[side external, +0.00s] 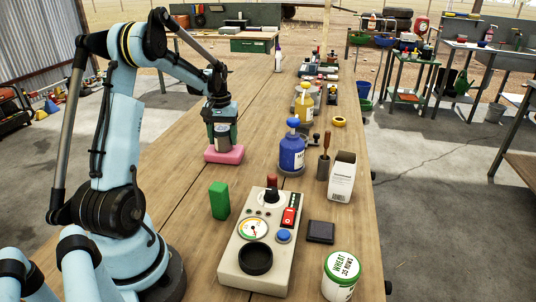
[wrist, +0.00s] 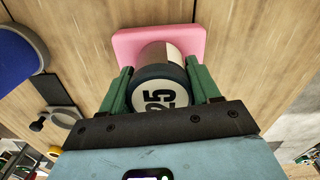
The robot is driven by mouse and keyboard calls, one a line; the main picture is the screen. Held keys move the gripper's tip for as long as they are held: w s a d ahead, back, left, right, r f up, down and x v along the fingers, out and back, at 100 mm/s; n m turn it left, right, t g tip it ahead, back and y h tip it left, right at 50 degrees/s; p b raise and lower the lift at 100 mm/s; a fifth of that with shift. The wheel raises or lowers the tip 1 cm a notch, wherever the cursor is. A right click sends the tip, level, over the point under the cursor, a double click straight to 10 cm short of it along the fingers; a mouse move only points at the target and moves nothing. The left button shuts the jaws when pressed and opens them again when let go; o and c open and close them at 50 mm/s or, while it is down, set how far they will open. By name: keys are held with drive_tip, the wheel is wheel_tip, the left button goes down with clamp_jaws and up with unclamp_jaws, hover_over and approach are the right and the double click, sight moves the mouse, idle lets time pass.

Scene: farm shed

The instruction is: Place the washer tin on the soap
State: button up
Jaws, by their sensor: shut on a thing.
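The washer tin (wrist: 160,92), a short cylinder with a dark rim and "25" on its end, is between the green fingers of my gripper (wrist: 160,84). The fingers are shut on its sides. The soap (side external: 223,155) is a pink block lying flat on the wooden bench, left of the middle in the side view. The tin (side external: 222,142) is upright directly over the soap, its bottom at or very near the soap's top. I cannot tell whether they touch. In the wrist view the soap (wrist: 130,38) shows behind the tin's far end.
A green block (side external: 219,201) and a control box (side external: 262,245) stand nearer on the bench (side external: 190,200). Bare wood surrounds the soap.

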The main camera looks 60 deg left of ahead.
sight(223, 129)
drive_tip(key=o, duration=1.1)
wheel_tip(223, 129, up, 12)
drive_tip(key=shift+f, duration=0.1)
drive_tip(key=shift+d+r, duration=0.25)
drive_tip(key=shift+d, duration=0.05)
drive_tip(key=w+d+r+m+t+y, duration=0.1)
drive_tip(key=d+m+t, duration=0.15)
drive_tip(key=d, duration=0.65)
drive_tip(key=w+d+r+m+t, duration=0.1)
drive_tip(key=d+m, duration=0.2)
drive_tip(key=d, duration=0.6)
drive_tip(key=shift+s+d+f+m+t+h, duration=0.15)
drive_tip(key=shift+s+d+f+m+t, duration=0.6)
drive_tip(key=shift+d, duration=1.65)
drive_tip(key=shift+s+d+f+m+t+h, duration=0.2)
drive_tip(key=shift+s+d+f+m+t, duration=0.6)
drive_tip(key=shift+d, duration=1.6)
drive_tip(key=shift+s+d+f+m+t+h, duration=0.25)
drive_tip(key=shift+s+d+f+m, duration=0.9)
drive_tip(key=shift+d, duration=1.25)
